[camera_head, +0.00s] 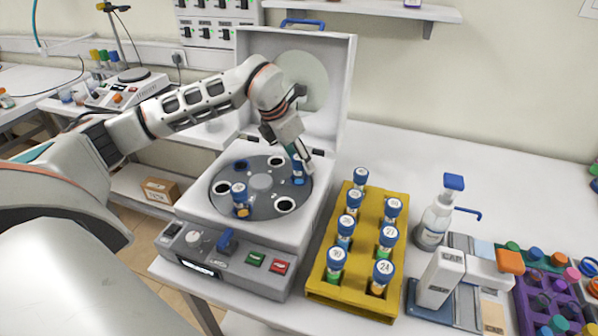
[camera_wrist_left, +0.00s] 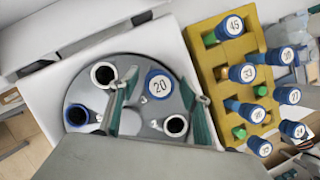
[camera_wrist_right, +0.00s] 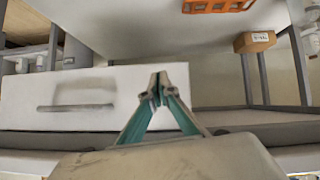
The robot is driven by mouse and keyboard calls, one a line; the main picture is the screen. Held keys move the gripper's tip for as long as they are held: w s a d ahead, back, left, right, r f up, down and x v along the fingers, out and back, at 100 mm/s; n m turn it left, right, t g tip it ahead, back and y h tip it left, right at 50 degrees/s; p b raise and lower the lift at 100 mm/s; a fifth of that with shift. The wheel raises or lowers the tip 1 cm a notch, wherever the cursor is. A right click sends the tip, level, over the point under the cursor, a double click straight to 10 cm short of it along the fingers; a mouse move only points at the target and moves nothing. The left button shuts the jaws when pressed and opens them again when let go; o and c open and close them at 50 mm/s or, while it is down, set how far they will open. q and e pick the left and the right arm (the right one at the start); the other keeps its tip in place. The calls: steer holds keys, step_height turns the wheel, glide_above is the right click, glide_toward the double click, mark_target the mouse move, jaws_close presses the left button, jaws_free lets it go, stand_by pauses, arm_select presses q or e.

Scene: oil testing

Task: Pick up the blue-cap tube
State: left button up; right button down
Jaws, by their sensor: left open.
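A blue-cap tube marked 20 (camera_wrist_left: 160,84) stands in a hole of the centrifuge's grey rotor (camera_wrist_left: 110,72); its blue side shows in the head view (camera_head: 298,178). My left gripper (camera_head: 302,160) reaches down over it from above. In the left wrist view its open fingers (camera_wrist_left: 160,100) lie on either side of the tube cap, with no clear grip on it. Another blue-cap tube (camera_head: 240,197), amber below, stands at the rotor's front left. My right gripper (camera_wrist_right: 159,88) shows only in its own wrist view, fingertips together, with nothing visible between them.
The centrifuge (camera_head: 230,262) has its lid (camera_head: 337,75) raised behind the rotor. A yellow rack (camera_head: 350,298) with several numbered blue-cap tubes stands to its right. Beyond are a pump bottle (camera_head: 437,218) and a purple rack (camera_head: 535,312). The table behind the yellow rack is clear.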

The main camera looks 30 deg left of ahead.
arm_select(q)
jaws_close()
steer(key=shift+r, duration=0.15)
